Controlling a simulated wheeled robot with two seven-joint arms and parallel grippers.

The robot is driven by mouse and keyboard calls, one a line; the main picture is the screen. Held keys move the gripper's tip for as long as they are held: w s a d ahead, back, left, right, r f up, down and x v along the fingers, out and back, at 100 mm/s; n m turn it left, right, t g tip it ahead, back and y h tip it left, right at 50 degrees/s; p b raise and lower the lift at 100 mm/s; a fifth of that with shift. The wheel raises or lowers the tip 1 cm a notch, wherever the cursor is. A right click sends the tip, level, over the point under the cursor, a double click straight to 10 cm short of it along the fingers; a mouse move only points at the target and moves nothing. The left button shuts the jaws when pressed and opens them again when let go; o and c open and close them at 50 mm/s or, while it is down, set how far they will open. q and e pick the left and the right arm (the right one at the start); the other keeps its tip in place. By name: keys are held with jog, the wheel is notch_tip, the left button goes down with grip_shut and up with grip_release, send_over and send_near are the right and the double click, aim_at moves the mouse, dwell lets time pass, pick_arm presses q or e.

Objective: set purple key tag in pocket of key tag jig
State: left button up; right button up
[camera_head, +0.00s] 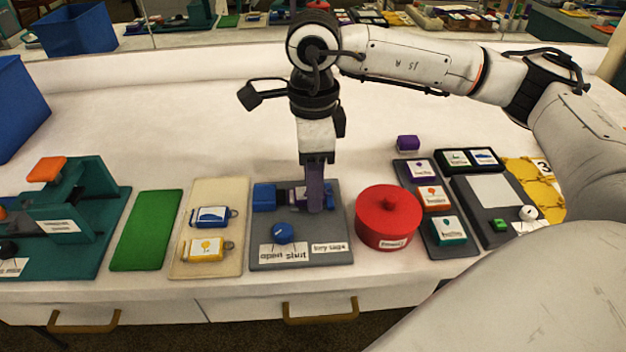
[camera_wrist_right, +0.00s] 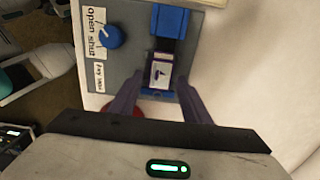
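The key tag jig (camera_head: 335,225) is a grey plate with a blue block (camera_head: 264,197), a blue knob (camera_head: 283,233) and labels reading "open", "shut" and "key tags". The purple key tag, with a white face and purple picture, lies at the jig's pocket in the right wrist view (camera_wrist_right: 160,76). In the head view (camera_head: 291,194) it is partly hidden by my gripper. I cannot tell whether it is fully seated. My right gripper (camera_wrist_right: 159,82) points down over the jig. Its purple fingers stand apart on either side of the tag, with gaps showing. My left gripper is out of view.
A cream tray (camera_head: 181,262) with blue and yellow tags and a green mat (camera_head: 147,230) lie left of the jig. A red lidded pot (camera_head: 388,222) stands close on its right. A purple block (camera_head: 408,143) and a rack of labelled blocks (camera_head: 452,247) lie further right.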

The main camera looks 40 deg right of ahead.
jog(key=shift+o, duration=0.5)
jog(key=shift+r, duration=0.1)
notch_tip(320, 180, up, 10)
jog(key=p, duration=0.1)
dwell(0.4)
